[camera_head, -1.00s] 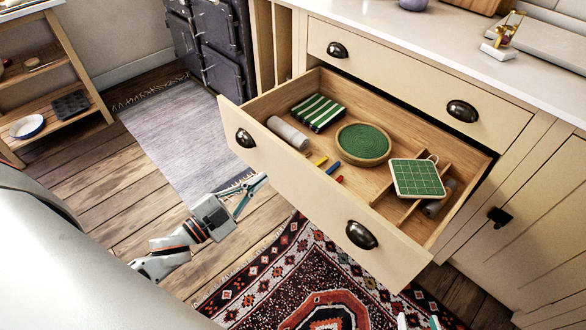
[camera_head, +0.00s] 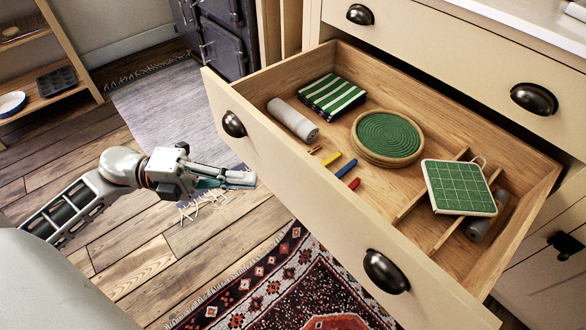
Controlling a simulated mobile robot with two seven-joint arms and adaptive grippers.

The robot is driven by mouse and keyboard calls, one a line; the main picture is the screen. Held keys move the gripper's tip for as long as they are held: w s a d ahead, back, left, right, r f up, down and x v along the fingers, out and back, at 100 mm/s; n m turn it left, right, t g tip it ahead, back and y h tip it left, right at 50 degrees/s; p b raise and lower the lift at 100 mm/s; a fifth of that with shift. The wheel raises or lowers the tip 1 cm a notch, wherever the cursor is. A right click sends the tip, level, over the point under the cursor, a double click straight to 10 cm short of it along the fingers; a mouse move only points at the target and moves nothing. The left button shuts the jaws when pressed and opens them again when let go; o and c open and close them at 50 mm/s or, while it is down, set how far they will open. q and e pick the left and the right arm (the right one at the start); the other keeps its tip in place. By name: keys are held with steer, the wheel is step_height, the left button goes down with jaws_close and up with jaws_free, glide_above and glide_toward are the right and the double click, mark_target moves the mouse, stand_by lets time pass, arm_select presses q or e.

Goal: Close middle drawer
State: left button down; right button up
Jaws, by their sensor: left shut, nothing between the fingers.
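The middle drawer (camera_head: 310,203) is pulled well out of the cream cabinet, below a closed top drawer (camera_head: 440,60). Its front has two dark cup handles, one at the left (camera_head: 233,124) and one at the right (camera_head: 385,271). Inside lie a striped green cloth (camera_head: 332,95), a grey roll (camera_head: 293,121), round green mats (camera_head: 387,136), a square green tile-like piece (camera_head: 460,187) and small coloured sticks (camera_head: 346,168). My left gripper (camera_head: 250,179) is shut and empty, in front of the drawer's left part; I cannot tell whether it touches. My right gripper is out of view.
A pale worktop (camera_head: 540,22) runs above the drawers. A patterned rug (camera_head: 290,290) and wooden floor lie in front. A dark stove (camera_head: 222,40) stands left of the cabinet, and an open shelf (camera_head: 45,90) stands at the far left.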

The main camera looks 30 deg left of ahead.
mark_target(314, 173)
arm_select(q)
steer(key=w+d, duration=0.3)
steer(key=w+d+b, duration=0.1)
steer(key=w+d, duration=0.2)
steer(key=d, duration=0.1)
steer(key=shift+w+f, duration=0.1)
steer(key=shift+w, duration=0.05)
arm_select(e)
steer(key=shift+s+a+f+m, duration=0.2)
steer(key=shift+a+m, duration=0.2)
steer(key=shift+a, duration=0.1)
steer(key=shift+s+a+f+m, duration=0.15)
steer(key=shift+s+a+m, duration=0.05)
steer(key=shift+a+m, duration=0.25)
